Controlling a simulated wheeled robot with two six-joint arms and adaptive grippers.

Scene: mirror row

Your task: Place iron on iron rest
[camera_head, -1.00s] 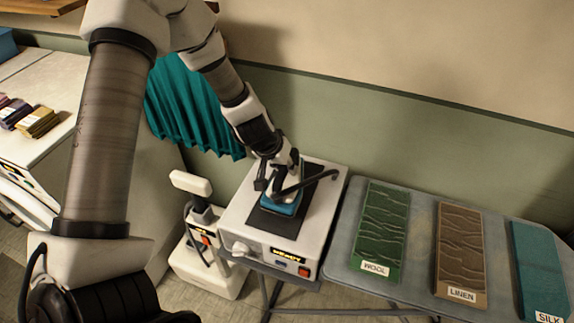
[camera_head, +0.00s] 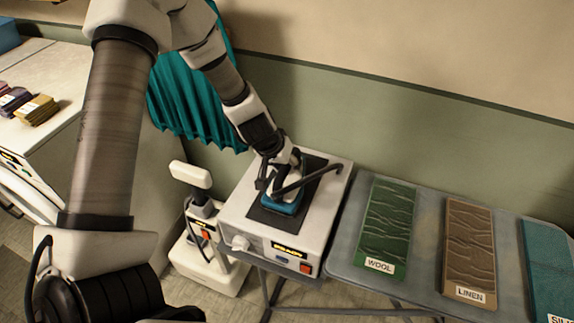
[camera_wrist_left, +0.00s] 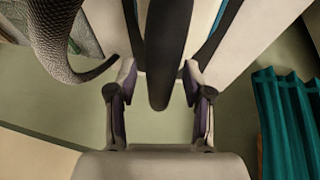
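The iron (camera_head: 287,206), with a teal body and dark handle, sits on the dark pad of the iron rest (camera_head: 322,215), a white box with a knob and a lit label on its front. My left gripper (camera_head: 280,178) is at the iron's handle from above. In the left wrist view my left gripper's fingers (camera_wrist_left: 158,85) stand apart on either side of the dark handle (camera_wrist_left: 166,45), with narrow gaps showing. The gripper hides part of the iron in the head view. My right gripper is not in view.
Right of the rest is an ironing board (camera_head: 348,240) with wool (camera_head: 385,225), linen (camera_head: 467,245) and silk (camera_head: 550,260) cloths. A white machine (camera_head: 205,265) stands on the left. A teal curtain (camera_head: 185,105) hangs behind my arm. The iron's dark cord (camera_head: 308,178) curves beside the gripper.

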